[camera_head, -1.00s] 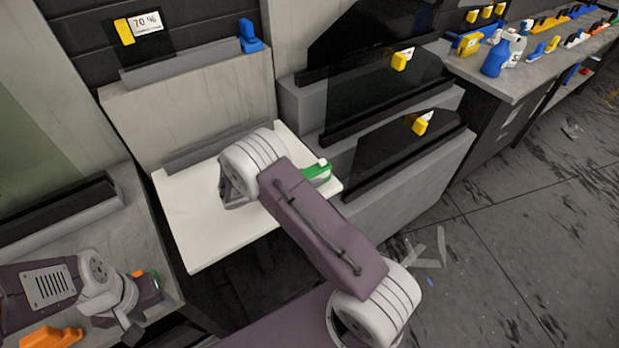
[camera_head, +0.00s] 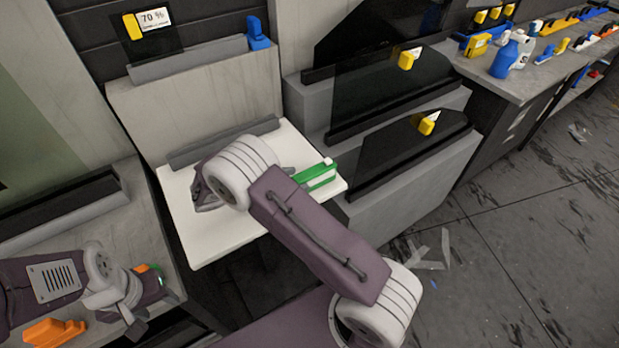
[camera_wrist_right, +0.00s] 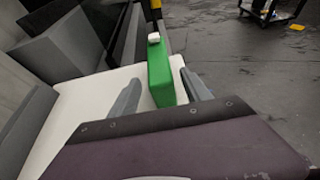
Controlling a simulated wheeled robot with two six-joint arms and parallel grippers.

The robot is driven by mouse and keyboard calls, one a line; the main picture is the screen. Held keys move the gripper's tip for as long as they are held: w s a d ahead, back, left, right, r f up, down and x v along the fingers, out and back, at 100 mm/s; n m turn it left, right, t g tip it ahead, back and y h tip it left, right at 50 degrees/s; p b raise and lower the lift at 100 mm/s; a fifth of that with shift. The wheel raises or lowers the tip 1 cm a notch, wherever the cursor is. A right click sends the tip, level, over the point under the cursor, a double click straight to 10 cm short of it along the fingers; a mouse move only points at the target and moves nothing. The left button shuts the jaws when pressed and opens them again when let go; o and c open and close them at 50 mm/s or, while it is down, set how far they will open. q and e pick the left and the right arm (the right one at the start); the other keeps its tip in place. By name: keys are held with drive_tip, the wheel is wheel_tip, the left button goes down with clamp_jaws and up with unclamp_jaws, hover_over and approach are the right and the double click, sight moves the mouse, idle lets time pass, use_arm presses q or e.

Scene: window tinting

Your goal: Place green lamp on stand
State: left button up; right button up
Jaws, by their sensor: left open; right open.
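My left gripper (camera_head: 145,300) is open over the lower-left counter, beside a small orange and green item (camera_head: 152,272).
Dark glass panes with yellow tools (camera_head: 427,123) stand on grey steps right of the stand. A blue tool (camera_head: 258,34) sits on the ledge behind. An orange tool (camera_head: 54,332) lies on the left counter. Bottles (camera_head: 507,55) stand on the right bench.

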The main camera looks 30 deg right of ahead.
drive_tip(key=v, duration=0.4)
drive_tip(key=shift+a+r, duration=0.1)
